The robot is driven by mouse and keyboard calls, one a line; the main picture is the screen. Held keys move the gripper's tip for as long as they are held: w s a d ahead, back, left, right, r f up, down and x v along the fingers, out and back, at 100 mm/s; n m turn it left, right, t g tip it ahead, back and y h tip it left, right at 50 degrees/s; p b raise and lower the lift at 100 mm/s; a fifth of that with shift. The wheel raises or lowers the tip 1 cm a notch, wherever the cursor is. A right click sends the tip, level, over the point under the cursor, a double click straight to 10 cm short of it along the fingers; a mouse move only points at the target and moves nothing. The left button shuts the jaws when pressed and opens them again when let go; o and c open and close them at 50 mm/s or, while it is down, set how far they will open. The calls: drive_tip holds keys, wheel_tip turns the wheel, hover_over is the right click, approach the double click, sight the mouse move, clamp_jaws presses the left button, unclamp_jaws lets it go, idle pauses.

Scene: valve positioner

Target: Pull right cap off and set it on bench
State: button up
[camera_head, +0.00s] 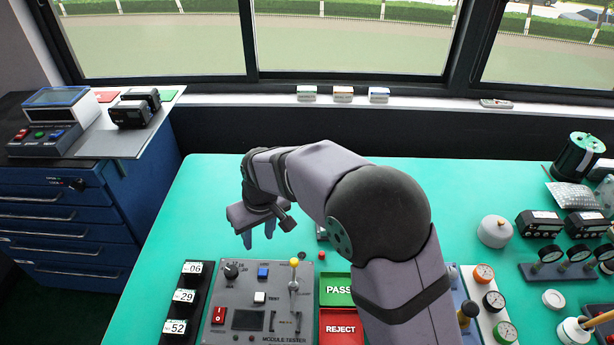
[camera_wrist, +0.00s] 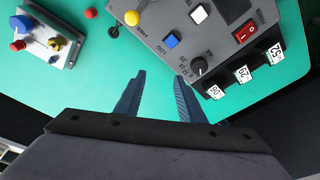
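My gripper (camera_head: 259,236) hangs over the bench behind the module tester (camera_head: 262,305). In the wrist view its two fingers (camera_wrist: 160,76) are apart, with only green bench between them. A pale plate-mounted device (camera_wrist: 40,38) with a blue knob (camera_wrist: 18,22), a red knob (camera_wrist: 17,45) and a brass fitting (camera_wrist: 55,42) shows at the top left of the wrist view, away from the fingers. It may be the valve positioner. In the head view my arm hides most of it. I cannot tell which part is the right cap.
The tester has a yellow-tipped lever (camera_head: 294,263). A small red piece (camera_head: 321,255) lies behind the PASS tray (camera_head: 335,289) and REJECT tray (camera_head: 341,327). Gauges (camera_head: 493,300) and a round-topped canister (camera_head: 494,231) stand at right. The back left of the green bench (camera_head: 205,190) is clear.

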drive_tip(key=w+d+m+t+h+p, duration=0.1)
drive_tip(key=w+d+m+h, duration=0.1)
drive_tip(key=w+d+m, duration=0.65)
drive_tip(key=w+d+m+t+h+p, duration=0.15)
drive_tip(key=w+d, duration=0.45)
drive_tip(key=d, duration=0.8)
drive_tip(key=shift+m, duration=0.4)
drive_tip(key=shift+a+p+x, duration=0.15)
drive_tip(key=shift+p+x, duration=0.15)
drive_tip(key=shift+x, duration=1.5)
drive_tip(key=shift+a+p+x, duration=0.15)
drive_tip(key=shift+p+x, duration=0.15)
drive_tip(key=shift+x, duration=1.5)
drive_tip(key=shift+w, duration=0.15)
clamp_jaws()
